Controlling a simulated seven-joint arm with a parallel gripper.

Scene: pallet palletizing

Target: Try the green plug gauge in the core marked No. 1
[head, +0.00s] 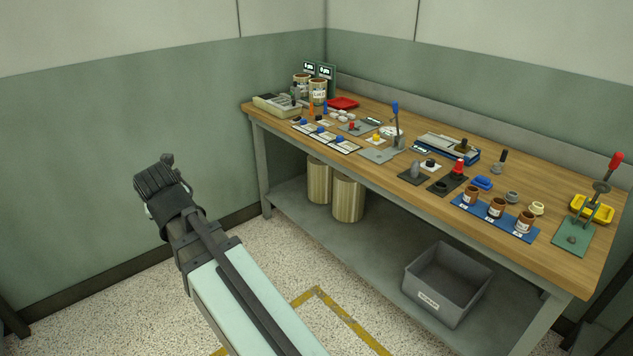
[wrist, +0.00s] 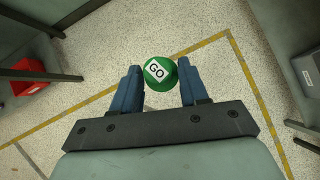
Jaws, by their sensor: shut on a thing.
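In the wrist view, my gripper (wrist: 159,68) has its blue fingers closed on the green plug gauge (wrist: 158,73). A white label reading GO faces the camera, and the rest of the gauge is hidden behind this end. It is held over the floor, away from the bench. In the head view, three brown cores (head: 470,195), (head: 496,208) and (head: 525,222) stand upright in a row on a blue board (head: 483,224) near the bench's front right. White tags mark them, but the numbers are too small to read. I cannot make out the gauge in the head view.
The wooden workbench (head: 400,181) carries many small tools and fixtures. A red-knobbed press (head: 602,188) stands right of the cores, and a blue-handled one (head: 396,125) mid-bench. A grey bin (head: 447,283) is on the lower shelf. A red container (wrist: 29,77) shows in the wrist view.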

